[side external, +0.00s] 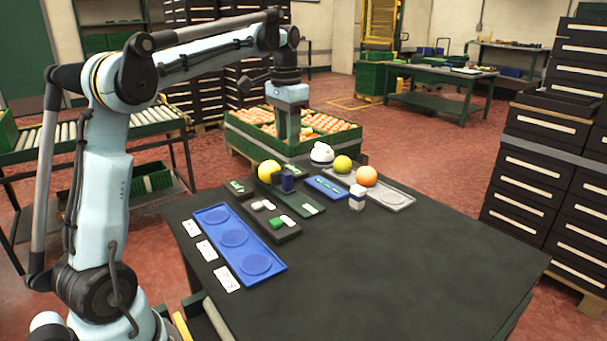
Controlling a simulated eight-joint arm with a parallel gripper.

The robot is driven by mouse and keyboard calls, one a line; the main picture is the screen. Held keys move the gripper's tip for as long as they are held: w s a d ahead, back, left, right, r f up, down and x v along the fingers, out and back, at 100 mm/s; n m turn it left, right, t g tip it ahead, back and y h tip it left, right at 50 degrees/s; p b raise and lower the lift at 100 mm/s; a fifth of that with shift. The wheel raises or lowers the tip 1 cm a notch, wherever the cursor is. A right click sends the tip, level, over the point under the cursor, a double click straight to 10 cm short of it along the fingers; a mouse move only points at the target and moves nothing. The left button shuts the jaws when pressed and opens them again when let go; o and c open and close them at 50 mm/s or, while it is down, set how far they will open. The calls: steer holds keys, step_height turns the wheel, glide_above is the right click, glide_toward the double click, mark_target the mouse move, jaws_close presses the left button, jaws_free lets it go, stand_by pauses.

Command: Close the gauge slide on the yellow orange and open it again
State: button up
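The yellow orange (268,171) sits at the back left of the dark table, at the far end of a dark green gauge base (312,208). A dark blue upright block (287,183), which looks like the gauge slide, stands just right of the orange. From this angle I cannot tell whether it touches the fruit. My gripper (289,138) points down above and behind the gauge, clear of the orange and the block. Its fingers are small and seen against the crate, so their opening is unclear. I see nothing held in it.
A blue tray (258,247) with round recesses lies front left, beside white cards (207,250). A yellow-green fruit (342,164) and an orange one (366,176) sit at the grey tray (400,205). The table's right side is clear.

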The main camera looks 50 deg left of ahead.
mark_target(287, 173)
steer(key=f, duration=0.8)
steer(key=a+f, duration=0.1)
steer(key=f, duration=0.3)
steer(key=shift+w+f, duration=0.1)
steer(key=shift+f, duration=0.05)
jaws_close()
